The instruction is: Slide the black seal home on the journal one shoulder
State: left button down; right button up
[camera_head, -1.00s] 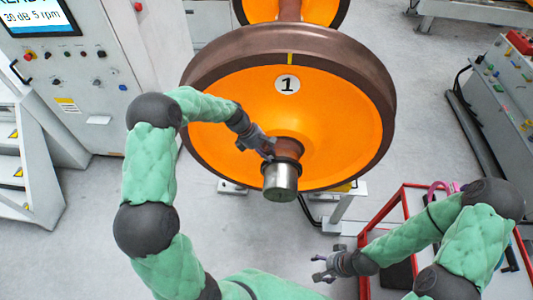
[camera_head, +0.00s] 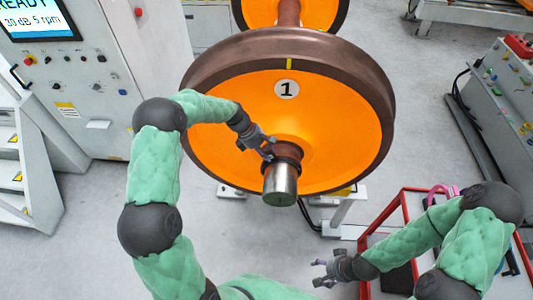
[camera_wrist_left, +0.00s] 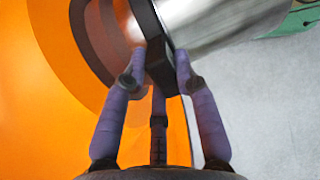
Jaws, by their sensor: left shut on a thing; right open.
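The orange wheel (camera_head: 225,150) marked 1 faces me, with a bright steel journal (camera_head: 280,185) sticking out of its brown hub (camera_head: 289,148). The black seal (camera_head: 292,160) is a dark ring around the journal at its inner end, beside the hub. My left gripper (camera_head: 268,153) is shut on the seal's left side. In the left wrist view its fingers (camera_wrist_left: 160,65) grip the black rim (camera_wrist_left: 147,22), between the brown shoulder (camera_wrist_left: 95,35) and the steel (camera_wrist_left: 215,18). My right gripper (camera_head: 322,273) is open and empty.
A red-framed cart (camera_head: 405,205) stands below my right arm. A control cabinet (camera_head: 85,120) is at the left and a grey console (camera_head: 500,100) at the right. Supports (camera_head: 340,210) stand under the wheel. Bare floor lies between wheel and console.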

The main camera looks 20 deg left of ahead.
pick_arm(q)
jog(key=shift+w+a, duration=0.2)
jog(key=shift+w, duration=0.5)
jog(key=shift+w+a, duration=0.2)
jog(key=shift+w, duration=0.5)
jog(key=c, duration=0.9)
grip_release()
jog(key=v, duration=1.2)
